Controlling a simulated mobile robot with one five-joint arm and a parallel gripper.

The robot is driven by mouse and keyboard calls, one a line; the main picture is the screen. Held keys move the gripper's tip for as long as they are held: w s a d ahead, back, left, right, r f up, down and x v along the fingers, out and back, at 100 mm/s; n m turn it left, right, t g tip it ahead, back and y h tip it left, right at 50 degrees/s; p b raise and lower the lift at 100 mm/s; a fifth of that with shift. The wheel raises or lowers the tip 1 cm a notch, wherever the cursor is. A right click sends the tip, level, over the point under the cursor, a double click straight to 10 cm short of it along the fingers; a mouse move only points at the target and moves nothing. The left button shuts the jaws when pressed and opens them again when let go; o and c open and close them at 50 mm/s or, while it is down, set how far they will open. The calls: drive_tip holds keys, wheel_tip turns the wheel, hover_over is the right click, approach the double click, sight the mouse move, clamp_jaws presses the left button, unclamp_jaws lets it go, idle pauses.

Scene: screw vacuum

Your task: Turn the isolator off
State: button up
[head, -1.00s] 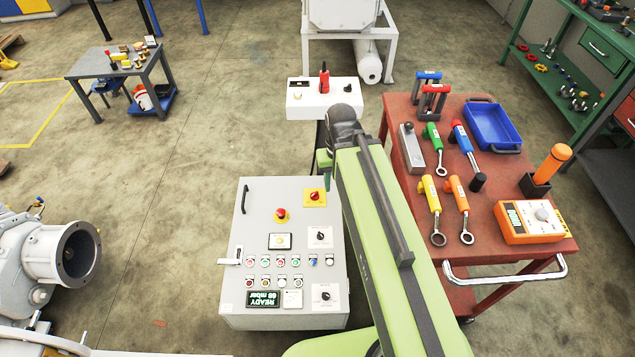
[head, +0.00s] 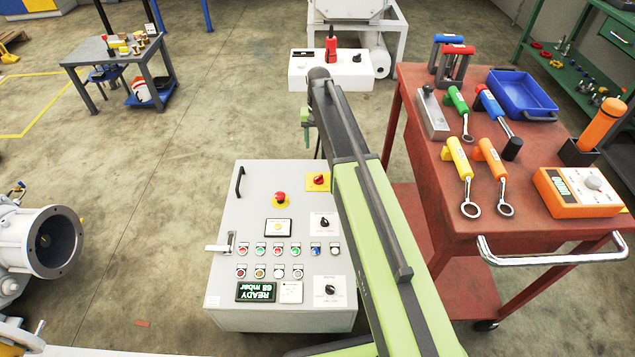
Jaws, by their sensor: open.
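A grey control cabinet (head: 228,290) stands in front of me. A yellow plate with a red knob (head: 317,181), which looks like the isolator, is at its upper right corner, just left of my arm. Its exact knob angle is too small to tell. My gripper (head: 305,138) hangs from the arm's far end, above and beyond the cabinet's top edge. It is apart from the knob, and nothing shows in it. Its jaws are small and partly hidden by the arm.
A red emergency button (head: 280,196) and two black selectors (head: 322,222) (head: 330,289) share the panel. The display (head: 256,291) reads READY, 68 mbar. A white box with a red handle (head: 331,45) stands behind. A red tool trolley (head: 440,205) is close on the right.

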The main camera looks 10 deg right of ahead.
sight(318, 177)
wheel_tip(318, 177, down, 17)
drive_tip(key=b, duration=1.7)
drive_tip(key=shift+f, duration=0.2)
drive_tip(key=shift+r, duration=0.1)
